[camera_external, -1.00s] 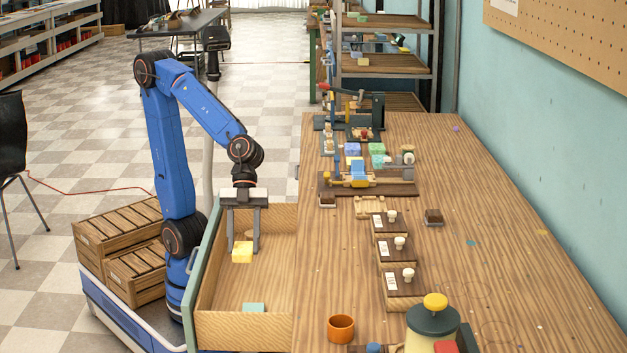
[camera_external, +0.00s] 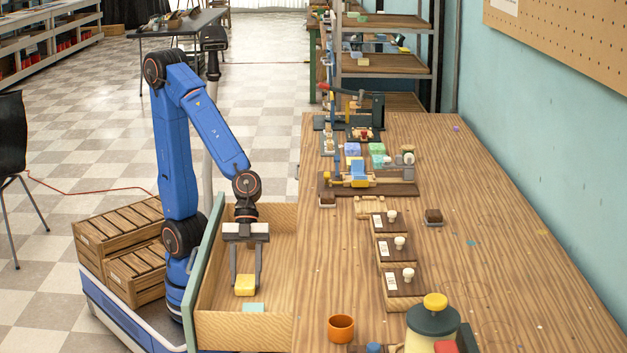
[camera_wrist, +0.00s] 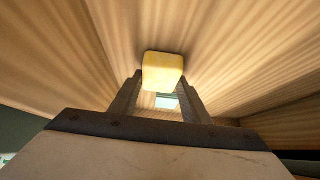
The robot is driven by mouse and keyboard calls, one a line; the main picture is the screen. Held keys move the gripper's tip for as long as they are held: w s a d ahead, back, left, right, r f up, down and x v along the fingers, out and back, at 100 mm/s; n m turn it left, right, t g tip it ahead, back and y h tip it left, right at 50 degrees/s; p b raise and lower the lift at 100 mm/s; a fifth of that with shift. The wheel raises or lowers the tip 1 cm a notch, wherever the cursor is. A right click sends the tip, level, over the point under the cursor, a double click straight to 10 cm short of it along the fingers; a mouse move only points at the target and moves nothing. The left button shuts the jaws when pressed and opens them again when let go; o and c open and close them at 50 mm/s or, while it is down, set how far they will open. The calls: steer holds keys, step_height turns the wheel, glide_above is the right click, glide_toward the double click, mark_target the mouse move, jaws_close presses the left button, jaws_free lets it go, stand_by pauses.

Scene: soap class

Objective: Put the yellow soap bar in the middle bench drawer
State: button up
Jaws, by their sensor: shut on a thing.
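The yellow soap bar (camera_external: 245,286) is between the fingers of my gripper (camera_external: 245,278), which is shut on it. The bar also shows at the fingertips in the wrist view (camera_wrist: 163,72). Bar and gripper are inside the open bench drawer (camera_external: 245,330), low over its wooden floor. I cannot tell whether the bar touches the floor. A pale teal bar (camera_external: 253,307) lies in the drawer just in front of the yellow bar, near the front-side wall; part of it shows between my fingers in the wrist view (camera_wrist: 167,101).
The drawer's green front panel (camera_external: 207,255) stands close to my arm on the left. The wooden bench (camera_external: 500,230) is on the right, with an orange cup (camera_external: 341,328), several small dark-topped boxes (camera_external: 391,222) and a green pot with a yellow knob (camera_external: 432,322). The drawer's back part is clear.

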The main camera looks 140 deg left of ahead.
steer(key=shift+f, duration=0.1)
steer(key=o, duration=1.1)
steer(key=shift+s+a+r, duration=0.15)
steer(key=shift+a+r, duration=0.05)
steer(key=shift+r, duration=0.3)
steer(key=v, duration=1.1)
